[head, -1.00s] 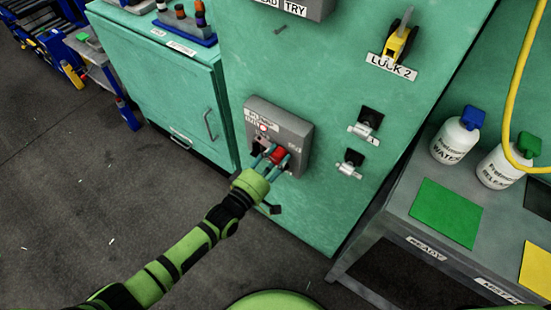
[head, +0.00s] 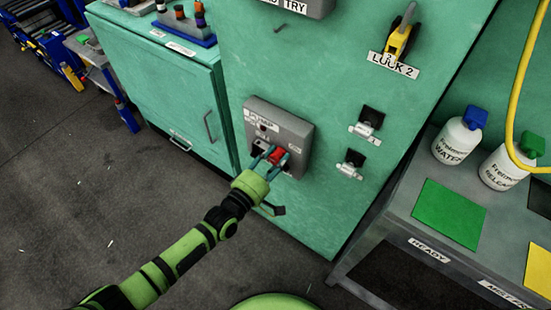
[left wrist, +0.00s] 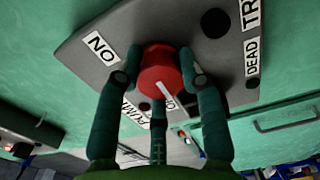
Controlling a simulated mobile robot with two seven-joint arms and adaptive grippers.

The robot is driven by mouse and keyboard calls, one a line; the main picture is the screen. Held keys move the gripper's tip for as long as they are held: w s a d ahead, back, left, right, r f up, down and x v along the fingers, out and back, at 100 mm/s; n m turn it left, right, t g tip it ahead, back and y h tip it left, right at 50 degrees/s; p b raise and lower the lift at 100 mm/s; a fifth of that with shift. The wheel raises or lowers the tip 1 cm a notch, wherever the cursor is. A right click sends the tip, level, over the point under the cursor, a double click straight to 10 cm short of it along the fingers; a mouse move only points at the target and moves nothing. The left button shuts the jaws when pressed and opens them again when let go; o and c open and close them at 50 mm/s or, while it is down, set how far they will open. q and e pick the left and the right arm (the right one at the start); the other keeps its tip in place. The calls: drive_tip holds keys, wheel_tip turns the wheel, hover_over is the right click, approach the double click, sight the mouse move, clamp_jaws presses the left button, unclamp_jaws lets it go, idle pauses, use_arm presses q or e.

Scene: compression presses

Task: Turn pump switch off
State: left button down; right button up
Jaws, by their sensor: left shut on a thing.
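The pump switch is a red knob (head: 277,155) on the grey pump box (head: 299,130), which is mounted on the green cabinet face. My left gripper (head: 271,160) has its fingers closed around the knob. In the left wrist view the red knob (left wrist: 161,72) sits between the fingers of my left gripper (left wrist: 160,80). A white pointer line shows on the knob, aimed toward the lower right, near a partly hidden label. Another label on the box (left wrist: 85,62) reads "NO" or "ON". The small indicator on the box looks dark. My right gripper is not in view.
A black-handled part (head: 272,209) sits below the box. Two latches (head: 367,124) are to its right, and a yellow switch (head: 398,42) above "LOCK 2". A grey bench (head: 405,220) with white bottles (head: 458,138) stands at right. Bare floor lies at lower left.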

use_arm(q)
drive_tip(key=c, duration=0.9)
unclamp_jaws()
drive_tip(key=shift+w+a+r, duration=0.1)
drive_tip(key=shift+w+r, duration=0.1)
drive_tip(key=shift+r, duration=0.1)
drive_tip(key=shift+o, duration=0.6)
drive_tip(key=shift+f, duration=0.2)
drive_tip(key=shift+s, duration=0.1)
drive_tip(key=shift+s+a+f, duration=0.1)
drive_tip(key=shift+s, duration=0.1)
drive_tip(key=v, duration=1.1)
drive_tip(key=shift+a, duration=0.2)
drive_tip(key=shift+s, duration=0.15)
